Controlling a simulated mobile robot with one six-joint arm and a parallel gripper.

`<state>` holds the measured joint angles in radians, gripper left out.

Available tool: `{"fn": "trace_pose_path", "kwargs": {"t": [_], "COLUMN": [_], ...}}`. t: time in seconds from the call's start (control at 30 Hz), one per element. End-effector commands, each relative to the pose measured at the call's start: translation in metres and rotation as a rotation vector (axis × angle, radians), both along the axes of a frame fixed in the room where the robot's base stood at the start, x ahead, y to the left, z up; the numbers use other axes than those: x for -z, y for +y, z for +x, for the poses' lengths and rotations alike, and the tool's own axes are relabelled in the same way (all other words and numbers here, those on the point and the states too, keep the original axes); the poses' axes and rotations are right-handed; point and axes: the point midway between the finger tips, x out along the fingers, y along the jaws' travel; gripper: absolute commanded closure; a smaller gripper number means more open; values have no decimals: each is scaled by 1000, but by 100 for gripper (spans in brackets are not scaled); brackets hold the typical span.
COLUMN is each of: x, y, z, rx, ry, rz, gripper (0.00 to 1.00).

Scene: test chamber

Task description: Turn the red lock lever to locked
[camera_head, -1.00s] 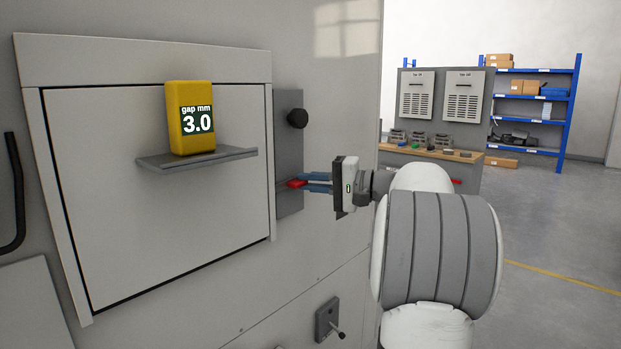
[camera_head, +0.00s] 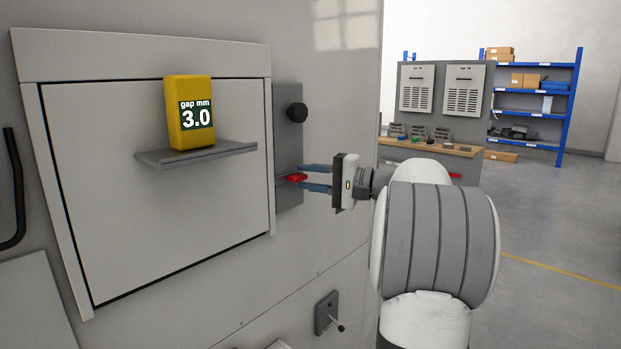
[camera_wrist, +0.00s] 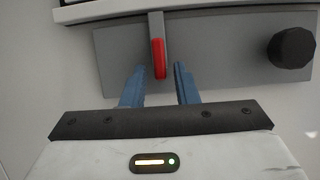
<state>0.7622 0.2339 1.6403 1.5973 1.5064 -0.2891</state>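The red lock lever (camera_head: 297,178) sits on a grey plate (camera_head: 289,150) at the right edge of the chamber door. In the head view it lies roughly level. It also shows in the wrist view (camera_wrist: 159,58), between the two blue fingers. My gripper (camera_head: 304,178) is open, with one finger above and one below the lever. In the wrist view gaps show on both sides of the lever, so the fingers do not appear to touch it.
A black knob (camera_head: 297,112) sits above the lever on the same plate. A yellow gap gauge (camera_head: 189,113) reading 3.0 mm stands on a small shelf (camera_head: 197,156) on the door (camera_head: 150,225). A small toggle (camera_head: 328,313) is below. Open floor lies at right.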

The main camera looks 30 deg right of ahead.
Motion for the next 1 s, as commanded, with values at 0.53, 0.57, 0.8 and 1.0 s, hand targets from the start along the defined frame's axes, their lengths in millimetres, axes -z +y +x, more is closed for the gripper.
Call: {"fn": "trace_pose_path", "kwargs": {"t": [0.53,0.57,0.8,1.0], "x": [-1,0,0,1], "y": [-22,-26,-48,-53], "z": [-23,-27,-52,-58], "rx": [4,4,2,0], "ry": [0,0,0,0], "rz": [0,0,0,0], "gripper": [67,67,67,67]}}
